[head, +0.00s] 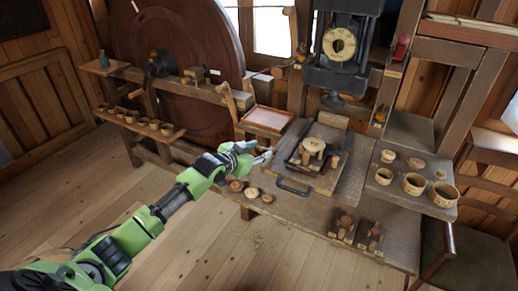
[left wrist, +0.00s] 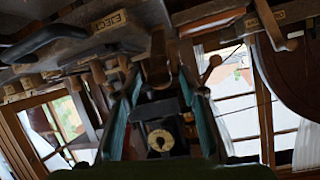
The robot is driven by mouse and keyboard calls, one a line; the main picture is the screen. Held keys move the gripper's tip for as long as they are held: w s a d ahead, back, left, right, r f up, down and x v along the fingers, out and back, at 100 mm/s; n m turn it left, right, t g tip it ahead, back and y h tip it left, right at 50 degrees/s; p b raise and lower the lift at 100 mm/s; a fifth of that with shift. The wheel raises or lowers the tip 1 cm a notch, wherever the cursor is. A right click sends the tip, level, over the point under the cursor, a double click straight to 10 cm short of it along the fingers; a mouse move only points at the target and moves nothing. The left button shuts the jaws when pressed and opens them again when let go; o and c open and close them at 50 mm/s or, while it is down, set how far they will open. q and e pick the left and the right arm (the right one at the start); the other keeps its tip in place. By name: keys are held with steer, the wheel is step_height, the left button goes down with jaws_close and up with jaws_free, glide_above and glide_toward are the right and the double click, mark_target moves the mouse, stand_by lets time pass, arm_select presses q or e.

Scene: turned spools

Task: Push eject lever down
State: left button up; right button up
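My left gripper (head: 265,154) reaches in from the left, over the bench's front left part. In the left wrist view my left gripper (left wrist: 160,88) has its two green fingers apart, so it is open. A brown wooden handle (left wrist: 157,60) shows between the fingertips; contact cannot be told. An EJECT label (left wrist: 108,22) is on the grey bench edge beside this handle. I cannot tell for sure that this handle is the eject lever. In the head view the gripper may hide the lever. My right gripper is not in view.
The bench (head: 300,209) carries a fixture with a round wooden piece (head: 313,146) below a black press (head: 340,50). A black bar handle (head: 292,188) sits at its front. Wooden cups (head: 413,183) stand at right. A large brown wheel (head: 180,60) stands behind.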

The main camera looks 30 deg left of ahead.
arm_select(q)
steer(key=shift+w+d+f, duration=0.1)
steer(key=shift+w+f, duration=0.05)
steer(key=shift+w, duration=0.15)
steer(key=shift+c, duration=0.3)
